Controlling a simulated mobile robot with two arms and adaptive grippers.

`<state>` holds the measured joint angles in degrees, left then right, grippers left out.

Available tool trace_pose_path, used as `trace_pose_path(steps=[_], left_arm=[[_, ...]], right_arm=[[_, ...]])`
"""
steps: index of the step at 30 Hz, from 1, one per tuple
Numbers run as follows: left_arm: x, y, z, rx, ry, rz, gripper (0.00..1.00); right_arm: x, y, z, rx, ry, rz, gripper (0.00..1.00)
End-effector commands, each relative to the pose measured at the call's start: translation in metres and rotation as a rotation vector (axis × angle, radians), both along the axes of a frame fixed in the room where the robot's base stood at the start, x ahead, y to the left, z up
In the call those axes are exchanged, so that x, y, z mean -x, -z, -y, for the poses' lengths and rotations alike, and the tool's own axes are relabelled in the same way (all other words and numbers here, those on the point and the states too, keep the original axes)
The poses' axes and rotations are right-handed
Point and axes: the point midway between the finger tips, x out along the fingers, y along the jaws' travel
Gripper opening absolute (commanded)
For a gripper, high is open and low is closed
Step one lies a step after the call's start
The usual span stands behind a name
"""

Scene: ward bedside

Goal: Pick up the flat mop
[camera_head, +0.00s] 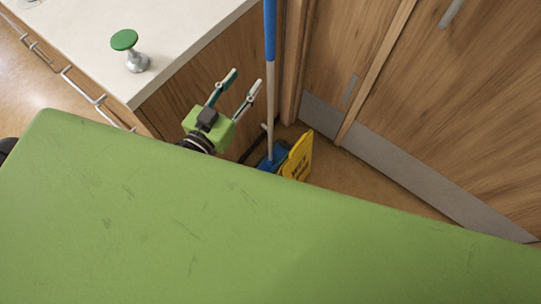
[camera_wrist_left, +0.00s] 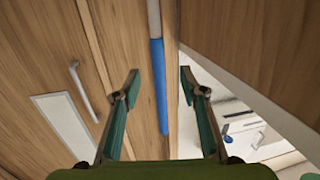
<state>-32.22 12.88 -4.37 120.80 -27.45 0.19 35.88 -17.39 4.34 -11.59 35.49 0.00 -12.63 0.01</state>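The flat mop stands upright in the corner by the cabinet. Its handle (camera_head: 270,90) is blue above and pale grey below, and its blue head (camera_head: 273,156) rests low near the floor, partly hidden. My left gripper (camera_head: 245,82) is open and empty, with its fingers pointing up and right, just left of the handle in the head view. In the left wrist view the handle (camera_wrist_left: 159,85) shows in the gap between the two fingertips of my open gripper (camera_wrist_left: 160,78), seemingly beyond them. I see no contact. My right gripper is not in view.
A yellow wet-floor sign (camera_head: 298,157) stands right beside the mop head. A wooden cabinet with a white top (camera_head: 180,30) is at the left, carrying a green-topped metal object (camera_head: 130,48). Wooden doors (camera_head: 440,110) close off the right. Some floor (camera_head: 370,185) is clear before them.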

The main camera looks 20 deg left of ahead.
Motion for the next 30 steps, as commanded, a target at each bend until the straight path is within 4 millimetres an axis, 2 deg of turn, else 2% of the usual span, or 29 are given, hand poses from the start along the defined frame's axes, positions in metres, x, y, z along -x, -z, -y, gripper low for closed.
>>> trace_pose_path(steps=[3, 7, 18, 26, 30], left_arm=[[-0.001, -0.018, 0.003, 0.008, 0.01, 0.039, 0.39], [-0.015, -0.024, 0.006, 0.009, 0.011, 0.049, 0.39], [-0.073, -0.022, 0.017, 0.009, 0.01, 0.045, 0.39], [-0.089, -0.022, 0.021, 0.01, 0.01, 0.045, 0.39], [-0.108, -0.023, 0.025, 0.009, 0.01, 0.045, 0.39]], right_arm=[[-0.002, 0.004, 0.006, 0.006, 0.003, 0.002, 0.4], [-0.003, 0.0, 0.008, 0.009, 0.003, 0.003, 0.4], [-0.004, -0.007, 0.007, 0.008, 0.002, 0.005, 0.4], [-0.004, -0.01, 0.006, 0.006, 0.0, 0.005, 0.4], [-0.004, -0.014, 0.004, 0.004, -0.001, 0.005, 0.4]])
